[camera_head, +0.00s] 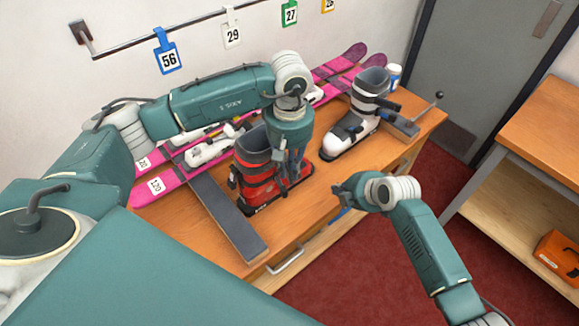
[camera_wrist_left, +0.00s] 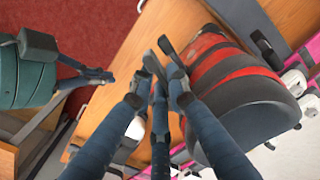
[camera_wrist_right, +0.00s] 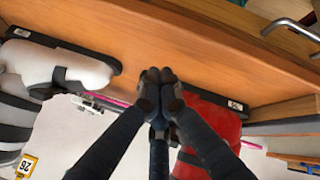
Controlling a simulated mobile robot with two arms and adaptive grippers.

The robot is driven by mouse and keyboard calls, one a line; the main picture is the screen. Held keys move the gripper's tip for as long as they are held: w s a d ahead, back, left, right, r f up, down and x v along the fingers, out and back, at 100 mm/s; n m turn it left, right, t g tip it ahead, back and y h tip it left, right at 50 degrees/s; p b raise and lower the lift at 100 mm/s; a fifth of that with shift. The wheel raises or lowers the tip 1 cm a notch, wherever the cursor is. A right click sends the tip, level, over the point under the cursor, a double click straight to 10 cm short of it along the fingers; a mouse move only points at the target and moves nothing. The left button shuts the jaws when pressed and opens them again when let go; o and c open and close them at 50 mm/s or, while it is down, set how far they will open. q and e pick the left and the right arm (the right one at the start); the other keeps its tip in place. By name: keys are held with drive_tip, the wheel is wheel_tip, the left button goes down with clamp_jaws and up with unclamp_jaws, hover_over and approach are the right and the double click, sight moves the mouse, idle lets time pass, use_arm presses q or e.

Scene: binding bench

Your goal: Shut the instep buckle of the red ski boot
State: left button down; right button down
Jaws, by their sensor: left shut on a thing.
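The red ski boot (camera_head: 256,180) stands upright on the bench, with black straps over its red shell. It also shows in the left wrist view (camera_wrist_left: 228,72) and the right wrist view (camera_wrist_right: 215,108). My left gripper (camera_head: 287,178) reaches down at the boot's right side and instep. In the left wrist view its fingertips (camera_wrist_left: 165,62) are close together against the boot's edge, shut on the instep buckle, which the fingers largely hide. My right gripper (camera_head: 341,190) is off the bench's front edge, to the right of the red boot. Its fingertips (camera_wrist_right: 160,82) are together and empty.
A white boot (camera_head: 346,132) stands on the bench right of the red one. Pink skis (camera_head: 165,182) lie behind. A dark grey bar (camera_head: 230,215) lies left of the red boot. A second bench (camera_head: 540,120) stands at the right. The red floor between is clear.

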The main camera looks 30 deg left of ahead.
drive_tip(key=a+r+n, duration=0.4)
drive_tip(key=r, duration=0.4)
use_arm(q)
drive_tip(key=shift+w, duration=0.1)
use_arm(e)
drive_tip(key=n+g, duration=0.1)
drive_tip(key=n, duration=0.4)
approach(303, 166)
drive_tip(key=w+a, duration=0.1)
drive_tip(key=a, duration=0.1)
drive_tip(key=x, duration=0.5)
drive_tip(key=shift+w+a+f, duration=0.1)
drive_tip(key=shift+a+f, duration=0.05)
drive_tip(key=shift+a, duration=0.25)
drive_tip(key=shift+x, duration=0.75)
drive_tip(key=shift+w+a+f, duration=0.1)
drive_tip(key=shift+f, duration=0.05)
